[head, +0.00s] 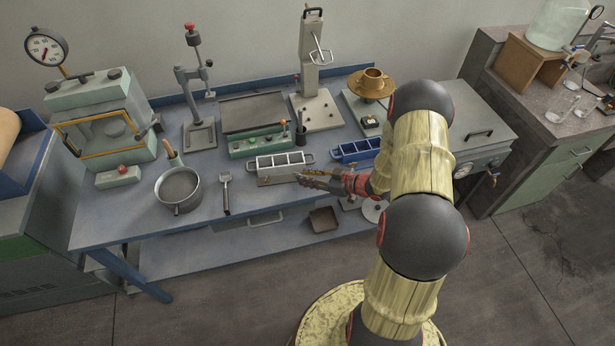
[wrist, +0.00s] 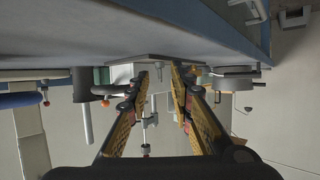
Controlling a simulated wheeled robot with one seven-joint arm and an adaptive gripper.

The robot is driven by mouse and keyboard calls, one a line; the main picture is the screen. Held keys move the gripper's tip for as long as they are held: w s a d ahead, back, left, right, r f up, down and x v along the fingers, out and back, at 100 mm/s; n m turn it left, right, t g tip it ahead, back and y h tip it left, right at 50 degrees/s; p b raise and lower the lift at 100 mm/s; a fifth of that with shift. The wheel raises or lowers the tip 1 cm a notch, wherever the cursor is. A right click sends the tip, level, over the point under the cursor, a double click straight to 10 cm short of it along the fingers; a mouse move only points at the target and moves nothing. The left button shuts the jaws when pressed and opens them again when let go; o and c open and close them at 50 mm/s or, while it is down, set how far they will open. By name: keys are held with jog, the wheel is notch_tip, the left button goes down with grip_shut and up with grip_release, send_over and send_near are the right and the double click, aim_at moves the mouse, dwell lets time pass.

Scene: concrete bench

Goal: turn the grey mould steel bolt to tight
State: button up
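The grey mould (head: 280,163) stands on a flat plate near the bench's front edge, in the middle of the head view. It is a pale open block with several compartments and a small projecting part at each end. Its bolt is too small to make out with certainty. My gripper (head: 299,179) is low at the mould's front right, with its fingertips close to the plate's right end. In the wrist view my gripper (wrist: 160,72) is open, with a clear gap between its two fingers. A grey plate-like shape lies just beyond the tips. I cannot tell whether the fingers touch anything.
A blue mould (head: 355,150) stands to the right of the grey one. A green control box (head: 258,144) is behind it. A scraper (head: 225,192) and a saucepan (head: 178,190) are to the left. A tall press (head: 313,60) stands behind. Floor in front of the bench is clear.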

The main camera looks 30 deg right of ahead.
aim_at(299, 187)
jog(key=shift+c, duration=1.1)
grip_shut()
jog(key=shift+s+a+m+h, duration=0.15)
jog(key=shift+m+h, duration=0.15)
jog(key=shift+h, duration=0.2)
jog(key=shift+s+a+m+t+h, duration=0.1)
jog(key=shift+a+m+t+h, duration=0.35)
jog(key=shift+m+h, duration=0.35)
jog(key=m+h, duration=0.1)
jog(key=a+m+t+h, duration=0.1)
jog(key=m+h, duration=0.1)
jog(key=shift+h, duration=0.3)
jog(key=m+h, duration=0.2)
jog(key=a+m+h+b, duration=0.1)
jog(key=h, duration=0.1)
jog(key=a+m+g+h+b, duration=0.1)
jog(key=m+h, duration=0.1)
jog(key=shift+w+m, duration=0.2)
jog(key=shift+m, duration=0.1)
jog(key=shift+c, duration=0.6)
grip_release()
jog(key=shift+s+d, duration=0.1)
jog(key=shift+d, duration=0.2)
jog(key=shift+o, duration=1.2)
